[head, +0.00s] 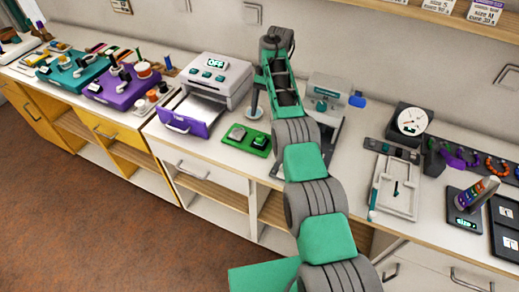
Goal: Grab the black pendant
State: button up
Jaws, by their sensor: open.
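A green tray (232,145) lies on the white counter, left of my arm. It holds a light grey piece (237,133) and a darker piece (259,142) at its right end. The darker piece may be the black pendant, but it is too small to tell. My arm rises from the lower right past the tray to a dark joint near the wall. My gripper's fingers cannot be made out; they seem hidden behind the arm.
A grey machine (216,75) with an open purple-fronted drawer (185,123) stands left of the tray. Purple (120,97) and teal (65,78) bead boards are farther left. A grey press (328,90), dial scale (410,122) and white tray (395,203) stand right of my arm.

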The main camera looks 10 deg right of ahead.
jog(key=b+x, duration=0.1)
jog(key=b, duration=0.2)
jog(key=shift+s+f, duration=0.1)
jog(key=shift+f, duration=0.2)
jog(key=shift+f+b, duration=0.1)
jog(key=shift+b, duration=0.2)
jog(key=shift+s+f+b, duration=0.15)
jog(key=shift+f+b, duration=0.25)
jog(key=shift+b, duration=0.2)
jog(key=shift+d+b+x, duration=0.2)
jog(key=shift+b+x, duration=0.75)
jog(key=shift+x, duration=0.95)
jog(key=shift+s+f, duration=0.1)
jog(key=shift+f, duration=0.05)
jog(key=c, duration=1.4)
jog(key=shift+c, duration=0.2)
